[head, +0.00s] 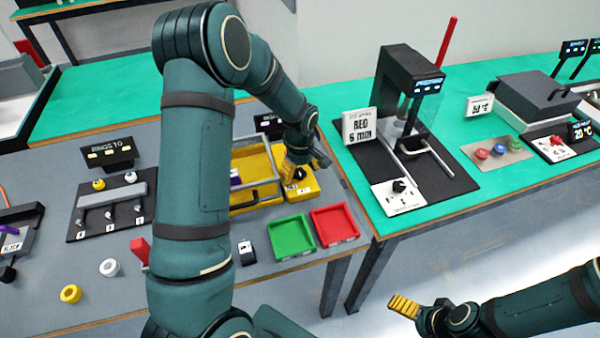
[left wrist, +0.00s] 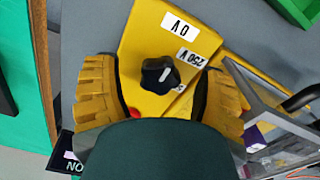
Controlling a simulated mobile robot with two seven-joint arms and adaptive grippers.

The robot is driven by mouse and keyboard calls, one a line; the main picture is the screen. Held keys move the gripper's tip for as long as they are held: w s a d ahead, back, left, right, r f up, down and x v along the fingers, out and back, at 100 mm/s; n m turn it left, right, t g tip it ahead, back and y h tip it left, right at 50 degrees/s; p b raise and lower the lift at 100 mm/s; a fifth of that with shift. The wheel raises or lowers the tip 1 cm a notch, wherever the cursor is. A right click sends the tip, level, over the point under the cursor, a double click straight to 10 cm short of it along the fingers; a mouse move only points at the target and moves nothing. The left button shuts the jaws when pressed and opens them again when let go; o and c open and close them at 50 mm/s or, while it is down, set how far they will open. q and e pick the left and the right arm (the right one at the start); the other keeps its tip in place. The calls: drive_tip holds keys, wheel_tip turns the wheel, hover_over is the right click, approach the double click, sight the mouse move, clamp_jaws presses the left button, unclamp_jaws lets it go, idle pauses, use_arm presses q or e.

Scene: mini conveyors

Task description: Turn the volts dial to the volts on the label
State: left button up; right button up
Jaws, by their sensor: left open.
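The volts dial is a black lobed knob (left wrist: 160,74) on a yellow box (left wrist: 150,45). In the left wrist view, white labels reading "0 V" (left wrist: 180,25) and "250 V" (left wrist: 192,58) show upside down near it; another label is mostly hidden beside the knob. In the head view the yellow box (head: 301,190) stands at the table's right side. My left gripper (left wrist: 162,85) is open, its yellow fingers on either side of the knob and apart from it. It also shows over the box in the head view (head: 301,165). My right gripper (head: 405,306) is low at the right, away from the tables.
A yellow tester with a clear cover (head: 255,193) adjoins the box. A dark display (head: 270,122) behind is partly covered by my arm. Green (head: 291,237) and red (head: 334,225) trays lie in front. A press station (head: 410,85) stands on the green table.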

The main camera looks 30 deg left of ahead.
use_arm(q)
drive_tip(key=shift+f, duration=0.15)
drive_tip(key=shift+c, duration=0.3)
drive_tip(key=c, duration=1.1)
drive_tip(key=shift+m, duration=0.4)
drive_tip(key=m, duration=0.5)
drive_tip(key=shift+s+a, duration=0.1)
drive_tip(key=shift+s, duration=0.05)
drive_tip(key=m, duration=0.6)
drive_tip(key=shift+s+a+m+p, duration=0.1)
drive_tip(key=shift+m+p, duration=0.25)
drive_tip(key=shift+m, duration=0.05)
drive_tip(key=m, duration=0.5)
drive_tip(key=shift+a+p, duration=0.1)
drive_tip(key=shift+p, duration=0.3)
drive_tip(key=m+p, duration=0.1)
drive_tip(key=m, duration=0.5)
drive_tip(key=shift+m, duration=0.4)
